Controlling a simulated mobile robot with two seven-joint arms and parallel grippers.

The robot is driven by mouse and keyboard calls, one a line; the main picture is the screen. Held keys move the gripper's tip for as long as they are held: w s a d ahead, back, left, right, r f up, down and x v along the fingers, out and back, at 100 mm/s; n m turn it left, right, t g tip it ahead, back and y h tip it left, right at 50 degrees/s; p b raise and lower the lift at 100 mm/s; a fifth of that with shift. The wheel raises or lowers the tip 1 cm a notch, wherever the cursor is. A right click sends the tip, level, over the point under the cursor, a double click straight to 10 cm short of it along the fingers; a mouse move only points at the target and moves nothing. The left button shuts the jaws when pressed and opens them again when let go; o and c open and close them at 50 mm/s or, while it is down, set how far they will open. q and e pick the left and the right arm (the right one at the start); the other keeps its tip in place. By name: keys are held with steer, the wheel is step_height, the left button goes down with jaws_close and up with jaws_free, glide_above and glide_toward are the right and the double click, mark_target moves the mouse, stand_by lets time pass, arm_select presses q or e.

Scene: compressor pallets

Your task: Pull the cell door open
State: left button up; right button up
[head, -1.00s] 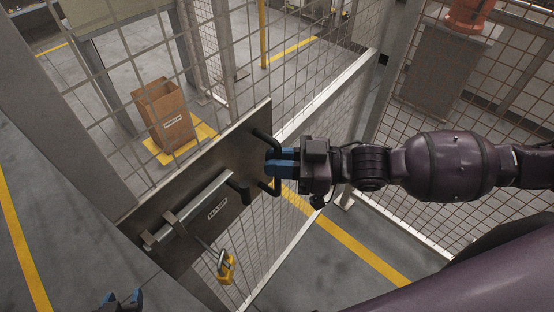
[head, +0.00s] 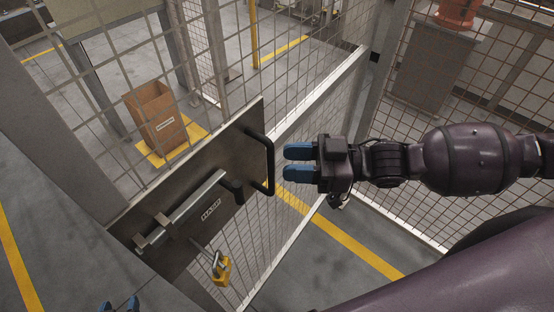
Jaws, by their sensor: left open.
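The cell door is a wire-mesh panel with a dark metal lock plate (head: 225,150) in the middle of the head view. A black D-shaped pull handle (head: 270,165) stands at the plate's right end. A sliding bolt (head: 185,208) and a hanging yellow padlock (head: 221,268) show lower down. My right gripper (head: 287,163) is open and empty, its blue fingers just right of the handle and apart from it. My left gripper (head: 118,306) shows only as blue fingertips at the bottom left edge, open and away from the door. I cannot tell how far the door stands open.
A grey post (head: 50,150) stands left of the plate. Behind the mesh, a cardboard box (head: 158,115) sits on a yellow floor patch. Mesh fencing (head: 410,210) stands at the right. Grey floor with a yellow line (head: 345,240) shows at the lower middle.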

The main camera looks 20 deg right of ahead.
steer(key=v, duration=0.6)
steer(key=shift+d, duration=0.15)
stand_by(0.4)
steer(key=w+f+m+t+h, duration=0.2)
steer(key=w+f+t+h, duration=0.5)
steer(key=w+f+h, duration=0.25)
steer(key=s+d+f+m+h, duration=0.3)
steer(key=s+f+m+h, duration=0.1)
steer(key=s+f, duration=0.3)
steer(key=s+d+f+m+g+h, duration=0.1)
steer(key=s+d+f+m+h, duration=0.2)
steer(key=s+f+m, duration=0.4)
step_height(320, 180, down, 3)
steer(key=shift+s+d+f+g+h, duration=0.2)
steer(key=shift+s+d+g+h, duration=0.1)
steer(key=shift+s+d+h, duration=0.15)
steer(key=shift+w, duration=0.1)
stand_by(3.8)
